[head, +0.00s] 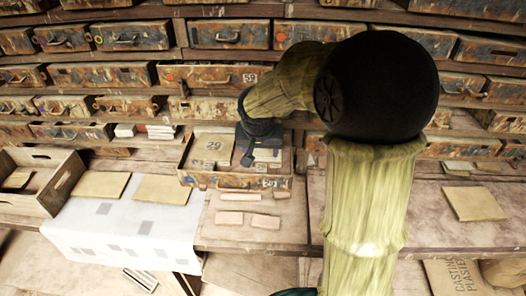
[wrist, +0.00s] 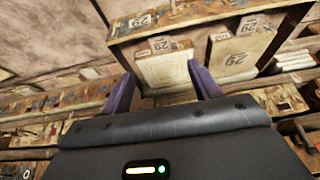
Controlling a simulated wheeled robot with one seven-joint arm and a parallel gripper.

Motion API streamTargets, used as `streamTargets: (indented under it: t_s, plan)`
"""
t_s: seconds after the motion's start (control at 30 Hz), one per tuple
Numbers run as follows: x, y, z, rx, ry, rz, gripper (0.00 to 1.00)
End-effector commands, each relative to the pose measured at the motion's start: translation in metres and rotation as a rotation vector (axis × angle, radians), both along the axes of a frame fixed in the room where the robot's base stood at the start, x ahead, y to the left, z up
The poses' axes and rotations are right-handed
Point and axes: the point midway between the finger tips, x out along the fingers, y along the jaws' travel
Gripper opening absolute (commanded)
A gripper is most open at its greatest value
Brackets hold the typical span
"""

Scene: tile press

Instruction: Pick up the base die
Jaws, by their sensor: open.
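An open drawer (head: 235,183) holds two pale blocks marked 29. The left block (head: 212,147) lies clear of my gripper in the head view. The right block (head: 270,155) is partly hidden by my gripper (head: 248,160). I cannot tell from its marking which block is the base die. In the wrist view, one block (wrist: 165,70) appears between the two purple fingers of my open gripper (wrist: 161,74). I cannot tell whether the fingers touch it. The other block (wrist: 238,48) lies to the right there, outside the fingers.
Rows of worn drawers (head: 228,34) rise behind. Several small tan pieces (head: 229,218) lie on the bench in front of the open drawer. Two flat tan slabs (head: 161,189) and a white cloth (head: 125,225) are at left, beside a wooden crate (head: 62,182). Another slab (head: 473,203) lies right.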

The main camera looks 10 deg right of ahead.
Motion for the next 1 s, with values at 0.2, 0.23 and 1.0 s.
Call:
streamTargets:
  t_s: [0.2,0.23,1.0]
  plan:
    - [0.013,-0.004,-0.036,0.0,0.005,0.001,0.62]
    - [0.014,-0.004,-0.04,0.001,0.005,0.002,0.62]
    - [0.028,-0.008,-0.083,0.0,0.004,0.001,0.62]
